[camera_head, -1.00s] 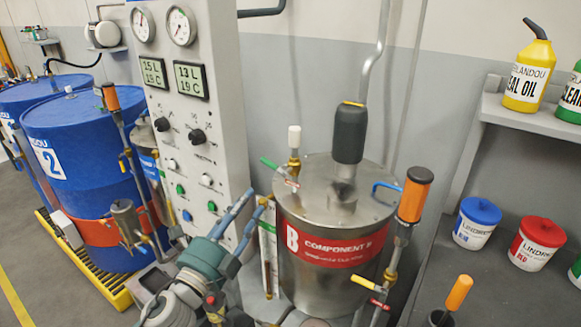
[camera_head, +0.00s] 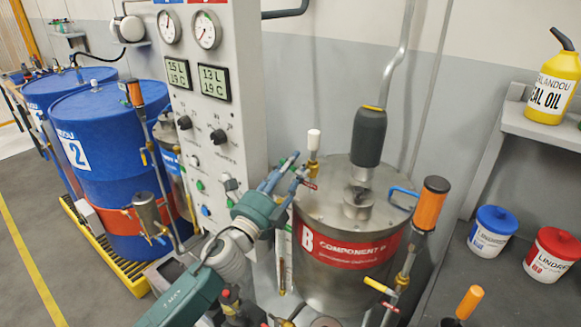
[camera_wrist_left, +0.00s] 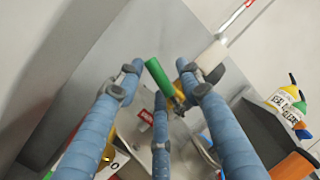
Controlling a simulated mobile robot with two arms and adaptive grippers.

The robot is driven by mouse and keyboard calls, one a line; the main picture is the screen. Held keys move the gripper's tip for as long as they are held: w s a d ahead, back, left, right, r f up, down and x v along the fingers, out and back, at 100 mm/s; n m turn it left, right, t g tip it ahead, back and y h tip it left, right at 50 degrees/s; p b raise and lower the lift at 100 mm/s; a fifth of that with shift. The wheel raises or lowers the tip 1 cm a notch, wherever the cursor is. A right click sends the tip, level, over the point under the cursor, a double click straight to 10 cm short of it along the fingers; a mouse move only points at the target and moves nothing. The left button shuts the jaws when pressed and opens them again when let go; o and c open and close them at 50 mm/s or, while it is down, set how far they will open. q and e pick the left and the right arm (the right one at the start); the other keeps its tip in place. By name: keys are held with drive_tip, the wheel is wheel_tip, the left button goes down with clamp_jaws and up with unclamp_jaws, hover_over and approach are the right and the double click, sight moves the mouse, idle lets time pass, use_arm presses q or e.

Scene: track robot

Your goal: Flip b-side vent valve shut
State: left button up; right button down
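The B tank (camera_head: 340,255) is a steel vessel with a red "COMPONENT B" band. At the left of its lid, a small brass valve stands below a white cylinder (camera_head: 313,140), with a green handle (camera_head: 289,160) pointing left. My left gripper (camera_head: 284,175) is at this handle, its blue fingers partly covering it. In the left wrist view the gripper (camera_wrist_left: 158,88) has its fingers spread, with the green handle (camera_wrist_left: 157,75) between the fingertips; I cannot tell whether they touch it. A red tag (camera_head: 309,184) hangs beside the valve. My right gripper is not in view.
A grey control panel (camera_head: 240,110) with gauges and knobs stands close left of the gripper. A dark cylinder (camera_head: 369,137) and a blue handle (camera_head: 403,192) are on the lid. An orange-handled tool (camera_head: 432,203) stands at the tank's right. Blue drums (camera_head: 110,140) stand farther left.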

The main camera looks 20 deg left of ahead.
use_arm(q)
clamp_jaws()
drive_tip(key=n, duration=0.1)
drive_tip(key=n+p, duration=0.1)
drive_tip(key=shift+f+n+y, duration=0.25)
drive_tip(key=shift+n+y, duration=0.05)
drive_tip(key=shift+y, duration=0.1)
drive_tip(key=shift+f+n+p, duration=0.3)
drive_tip(key=shift+n, duration=0.5)
unclamp_jaws()
drive_tip(key=v, duration=1.2)
drive_tip(key=shift+r, duration=0.25)
drive_tip(key=shift+d, duration=0.1)
